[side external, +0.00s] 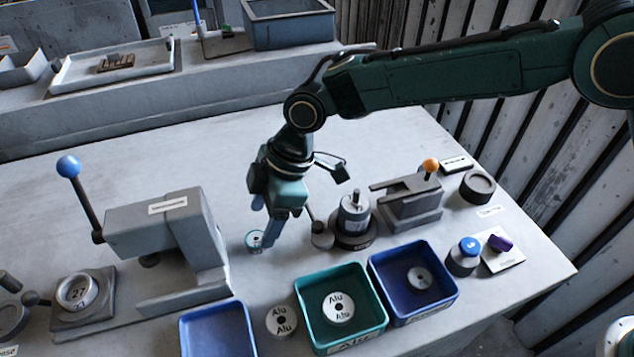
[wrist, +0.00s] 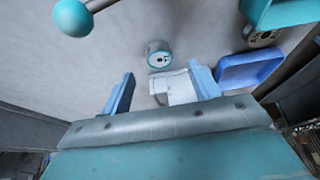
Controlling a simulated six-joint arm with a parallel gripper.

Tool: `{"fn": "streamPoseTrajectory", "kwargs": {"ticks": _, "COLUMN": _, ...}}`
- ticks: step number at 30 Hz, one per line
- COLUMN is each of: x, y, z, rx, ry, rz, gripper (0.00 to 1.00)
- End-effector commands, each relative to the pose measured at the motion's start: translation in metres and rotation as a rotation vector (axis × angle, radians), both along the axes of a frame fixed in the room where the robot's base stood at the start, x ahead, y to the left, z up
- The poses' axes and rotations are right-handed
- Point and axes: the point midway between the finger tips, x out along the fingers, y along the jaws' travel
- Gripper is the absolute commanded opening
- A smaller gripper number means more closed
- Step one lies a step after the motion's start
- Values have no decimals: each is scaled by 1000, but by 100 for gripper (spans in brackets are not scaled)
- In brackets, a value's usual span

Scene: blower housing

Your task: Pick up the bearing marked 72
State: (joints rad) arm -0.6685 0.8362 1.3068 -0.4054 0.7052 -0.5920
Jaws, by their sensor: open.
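My gripper (side external: 264,222) is open, with its fingers pointing down over the table right of the press. In the wrist view its two blue fingers (wrist: 162,88) are apart with nothing held between them. A small round part with a teal-rimmed top (side external: 255,240) stands on the table beside the fingertips. It also shows in the wrist view (wrist: 158,56), beyond the fingertips. Its mark is too small to read. A pale ring (side external: 78,291) on the press base at left reads 27, with further digits below it unclear. I cannot make out a 72 on any part.
The grey press (side external: 160,235) with a blue-knobbed lever stands left. A blue tray (side external: 218,335), teal bin (side external: 375,335) and dark blue bin (side external: 445,297) line the front. An Alu disc (side external: 281,321) lies between trays. A motor-like part (side external: 354,215) and a grey fixture (side external: 408,203) stand right.

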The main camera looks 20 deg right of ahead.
Motion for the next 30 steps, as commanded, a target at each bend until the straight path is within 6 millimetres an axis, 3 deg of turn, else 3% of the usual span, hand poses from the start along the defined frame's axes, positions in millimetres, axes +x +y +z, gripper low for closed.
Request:
{"fn": "streamPoseTrajectory", "kwargs": {"ticks": 12, "x": 0, "y": 16, "z": -40, "rx": -1, "ry": 0, "rz": 1, "gripper": 62}}
{"fn": "streamPoseTrajectory", "kwargs": {"ticks": 29, "x": 0, "y": 17, "z": -42, "rx": 0, "ry": -1, "rz": 0, "gripper": 62}}
{"fn": "streamPoseTrajectory", "kwargs": {"ticks": 30, "x": 0, "y": 17, "z": -42, "rx": 0, "ry": -1, "rz": 0, "gripper": 56}}
